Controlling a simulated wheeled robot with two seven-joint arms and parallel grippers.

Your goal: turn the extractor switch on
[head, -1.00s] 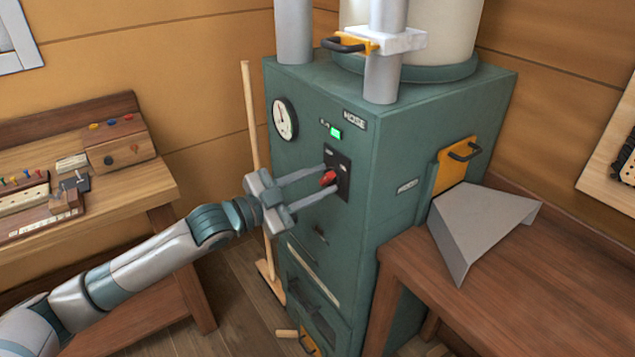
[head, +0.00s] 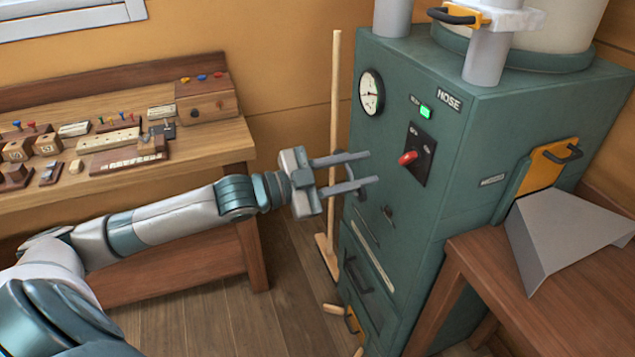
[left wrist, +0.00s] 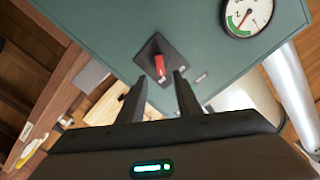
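The extractor switch is a red lever (head: 408,158) on a dark plate (head: 419,153) on the front of the green extractor cabinet (head: 455,140). A lit green lamp (head: 426,112) is above it. In the left wrist view the red lever (left wrist: 160,66) shows ahead of my fingers, apart from them. My left gripper (head: 374,168) is open and empty, left of the lever and clear of it. Its two fingers also show in the left wrist view (left wrist: 157,98). My right gripper is not seen.
A round gauge (head: 371,92) is on the cabinet's upper left. A wooden pole (head: 335,130) stands left of the cabinet. A workbench (head: 230,143) with small items is at the left. A wooden table (head: 500,265) bearing a grey bent sheet (head: 565,238) is at the right.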

